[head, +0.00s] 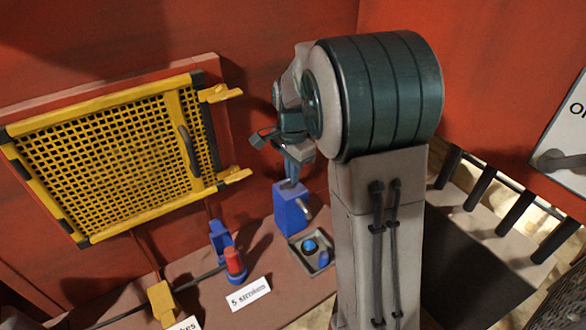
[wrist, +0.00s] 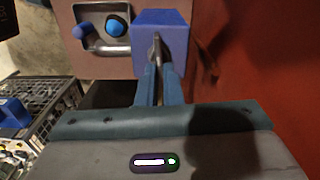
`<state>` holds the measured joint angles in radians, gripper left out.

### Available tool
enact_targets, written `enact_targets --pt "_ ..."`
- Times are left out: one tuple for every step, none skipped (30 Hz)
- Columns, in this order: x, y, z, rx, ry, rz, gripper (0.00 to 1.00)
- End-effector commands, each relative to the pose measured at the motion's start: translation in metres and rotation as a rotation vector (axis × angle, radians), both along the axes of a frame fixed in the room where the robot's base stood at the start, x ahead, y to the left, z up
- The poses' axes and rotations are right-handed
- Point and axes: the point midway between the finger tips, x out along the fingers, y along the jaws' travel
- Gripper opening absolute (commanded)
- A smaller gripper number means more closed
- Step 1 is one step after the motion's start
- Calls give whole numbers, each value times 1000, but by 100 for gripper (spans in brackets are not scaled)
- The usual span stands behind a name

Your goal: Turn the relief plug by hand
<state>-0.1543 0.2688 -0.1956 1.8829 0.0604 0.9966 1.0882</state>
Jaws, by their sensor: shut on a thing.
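A blue block (head: 290,210) stands on the ledge below my arm, with a short grey pipe (head: 303,208) on its side. My gripper (head: 292,181) reaches down to the top of this block. In the wrist view the fingers (wrist: 157,58) meet at the blue block (wrist: 165,20), shut on a small part there.
A small tray (head: 325,267) with a blue round knob and a blue cap lies beside the block. A red-and-blue fitting (head: 235,263) and a label (head: 249,294) are to the left. A yellow mesh guard (head: 100,165) hangs behind; the red wall is close.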

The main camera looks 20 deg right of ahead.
Motion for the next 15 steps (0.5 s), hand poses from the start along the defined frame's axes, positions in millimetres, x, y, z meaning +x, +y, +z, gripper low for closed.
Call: enact_targets --pt "2 2 5 3 -11 -21 0" --pt "2 2 4 3 -11 -33 0" --pt "2 2 4 3 -11 -49 0" --pt "2 2 4 3 -11 -60 0" --pt "2 2 4 3 -12 -69 0" --pt "2 2 4 3 -12 -80 0" --pt "2 2 4 4 -11 -88 0" --pt "2 2 4 4 -11 -93 0" --pt "2 2 4 4 -11 -100 0" --pt "2 2 4 4 -11 -104 0" --pt "2 2 4 4 -11 -107 0" --pt "2 2 4 4 -11 -111 0" --pt "2 2 4 4 -11 -113 0" --pt "2 2 4 4 -11 -115 0" --pt "2 2 4 4 -11 -116 0"
